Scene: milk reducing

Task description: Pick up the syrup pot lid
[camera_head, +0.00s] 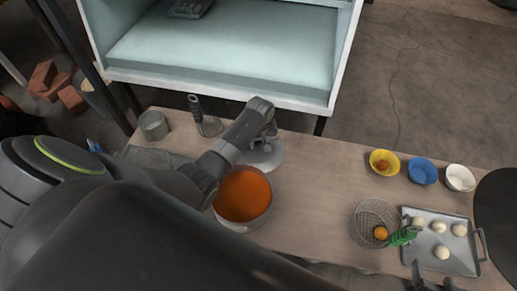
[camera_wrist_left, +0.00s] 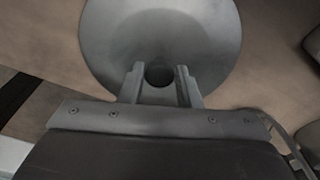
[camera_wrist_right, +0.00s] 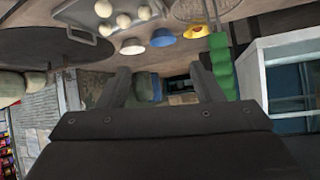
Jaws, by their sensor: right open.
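The syrup pot lid (camera_head: 267,154) is a grey metal disc behind the pot of orange-brown syrup (camera_head: 243,195). In the left wrist view the lid (camera_wrist_left: 205,35) is face-on, with its dark round knob (camera_wrist_left: 159,75) between my fingertips. My left gripper (camera_head: 268,137) is over the lid, its fingers (camera_wrist_left: 160,70) close against both sides of the knob. I cannot tell whether the lid is clear of the table. My right gripper (camera_wrist_right: 160,75) is open and empty; only its tips show at the lower right of the head view.
A grey can (camera_head: 153,125) and a dark-handled tool (camera_head: 208,125) are left of the lid. A wire basket (camera_head: 368,222), a tray of white balls (camera_head: 455,262) and yellow (camera_head: 377,170), blue (camera_head: 422,171) and white bowls (camera_head: 460,178) are at right. The table's middle (camera_head: 320,190) is clear.

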